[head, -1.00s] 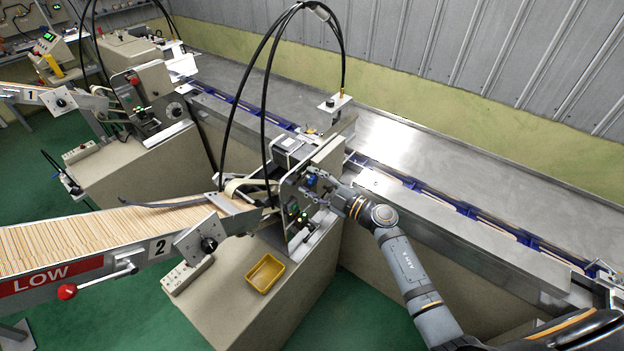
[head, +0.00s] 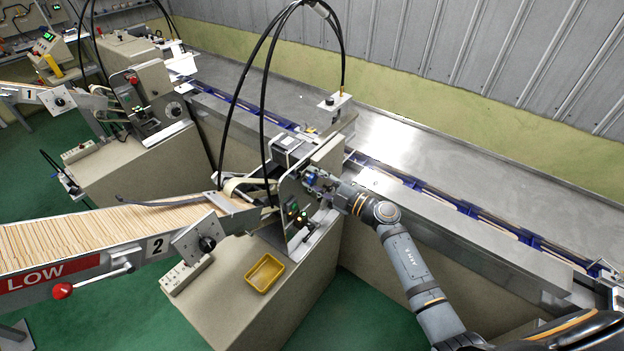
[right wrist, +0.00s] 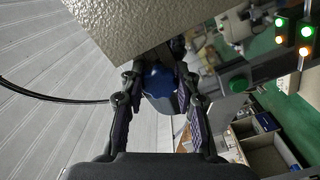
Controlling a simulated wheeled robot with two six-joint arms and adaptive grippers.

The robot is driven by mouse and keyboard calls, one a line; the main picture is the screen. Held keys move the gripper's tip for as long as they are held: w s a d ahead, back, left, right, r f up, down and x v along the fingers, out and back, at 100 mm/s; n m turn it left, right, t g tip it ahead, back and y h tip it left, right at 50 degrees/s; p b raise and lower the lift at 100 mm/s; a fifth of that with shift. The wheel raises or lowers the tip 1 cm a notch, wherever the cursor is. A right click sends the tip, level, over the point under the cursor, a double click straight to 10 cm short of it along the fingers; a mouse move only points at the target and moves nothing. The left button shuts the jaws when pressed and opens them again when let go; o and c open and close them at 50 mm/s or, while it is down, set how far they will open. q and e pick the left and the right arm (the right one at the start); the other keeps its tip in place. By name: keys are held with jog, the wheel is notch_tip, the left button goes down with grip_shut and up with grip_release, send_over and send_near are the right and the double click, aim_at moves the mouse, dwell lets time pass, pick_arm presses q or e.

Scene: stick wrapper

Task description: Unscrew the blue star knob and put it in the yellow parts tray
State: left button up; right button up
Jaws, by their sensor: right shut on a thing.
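The blue star knob (right wrist: 160,88) sits between the two fingers of my right gripper (right wrist: 158,105) in the right wrist view, next to the beige machine housing. In the head view the knob (head: 310,179) shows small at the front of machine 2, with my right gripper (head: 322,184) on it. My right gripper is shut on the knob. I cannot tell whether the knob is still threaded on its stud. The yellow parts tray (head: 264,273) stands on the beige cabinet below and left of the gripper and looks empty. My left gripper is not in view.
The stick feeder (head: 110,235) of machine 2 slopes in from the left, with a red-knobbed lever (head: 63,291). Black hoses (head: 265,90) arch above the machine. A steel conveyor (head: 450,215) runs behind my right arm.

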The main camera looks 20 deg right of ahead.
jog(key=n+b, duration=0.2)
jog(key=n, duration=0.1)
jog(key=n+b, duration=0.2)
jog(key=n, duration=0.2)
jog(key=f+n+b, duration=0.1)
jog(key=n+b, duration=0.1)
jog(key=n, duration=0.1)
jog(key=shift+n, duration=0.4)
jog(key=n+b, duration=0.8)
jog(key=n, duration=0.1)
jog(key=shift+a+n, duration=0.1)
jog(key=shift+n, duration=0.5)
jog(key=shift+r, duration=0.25)
jog(key=o, duration=0.7)
jog(key=shift+o, duration=1.4)
jog(key=shift+w, duration=0.1)
jog(key=shift+r, duration=0.15)
